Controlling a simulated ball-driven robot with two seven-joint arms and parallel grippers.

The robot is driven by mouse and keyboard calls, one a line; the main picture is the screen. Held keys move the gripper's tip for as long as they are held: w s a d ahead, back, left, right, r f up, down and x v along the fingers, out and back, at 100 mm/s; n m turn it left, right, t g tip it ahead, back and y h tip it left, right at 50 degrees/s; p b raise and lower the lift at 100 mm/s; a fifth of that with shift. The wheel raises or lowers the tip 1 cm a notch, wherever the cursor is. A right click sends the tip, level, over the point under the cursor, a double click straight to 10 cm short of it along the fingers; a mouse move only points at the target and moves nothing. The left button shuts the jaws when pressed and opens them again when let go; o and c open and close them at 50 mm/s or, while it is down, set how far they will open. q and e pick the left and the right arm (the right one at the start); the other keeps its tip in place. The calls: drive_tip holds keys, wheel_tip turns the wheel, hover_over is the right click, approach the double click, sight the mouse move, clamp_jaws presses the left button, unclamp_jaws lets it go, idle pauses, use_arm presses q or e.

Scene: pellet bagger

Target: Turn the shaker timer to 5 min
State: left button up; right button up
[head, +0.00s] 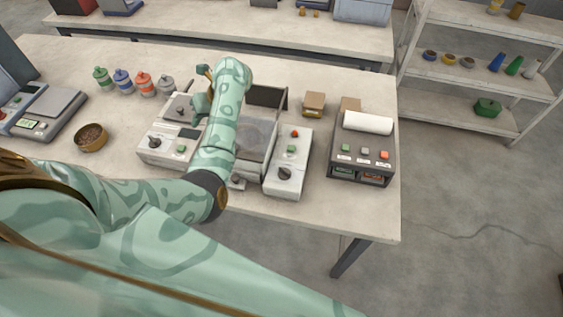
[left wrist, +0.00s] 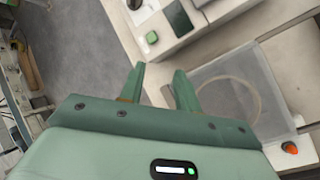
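A grey-white unit (head: 168,150) with a black knob (head: 154,142), a green button and a dark display stands on the bench left of my left arm. A narrow box (head: 290,160) with a red button, a green button and a black dial knob (head: 285,173) stands right of the arm. Between them is a unit with a clear lid (head: 252,133), partly hidden by my arm; I cannot tell which of these is the shaker. My left gripper (left wrist: 159,70) is open and empty, its fingers apart from any knob. My right gripper is out of view.
A dark printer-like unit (head: 360,150) with a white roll stands at the bench's right. Several coloured bottles (head: 145,84), a bowl of pellets (head: 91,138) and a scale (head: 48,108) are at left. Small cardboard boxes (head: 314,104) stand behind. The front right bench corner is clear.

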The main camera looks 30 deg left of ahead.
use_arm(q)
drive_tip(key=d+h, duration=0.1)
drive_tip(key=d, duration=0.1)
drive_tip(key=w+d+n+h, duration=0.1)
drive_tip(key=d+h, duration=0.1)
drive_tip(key=w+d+h, duration=0.1)
drive_tip(key=d, duration=0.1)
drive_tip(key=shift+d+f+n+h, duration=0.15)
drive_tip(key=shift+d+n+h, duration=0.2)
drive_tip(key=shift+n+h, duration=0.05)
drive_tip(key=w+d+r+n+h, duration=0.25)
drive_tip(key=d+h, duration=0.35)
drive_tip(key=d, duration=0.4)
drive_tip(key=b, duration=0.5)
approach(283, 168)
drive_tip(key=shift+m+t, duration=0.4)
drive_tip(key=shift+m, duration=0.05)
drive_tip(key=x, duration=0.7)
drive_tip(key=shift+s+f, duration=0.1)
drive_tip(key=shift+s, duration=0.25)
drive_tip(key=shift+s+d+f+b, duration=0.1)
drive_tip(key=shift+d+f+b, duration=0.25)
drive_tip(key=shift+f, duration=0.25)
clamp_jaws()
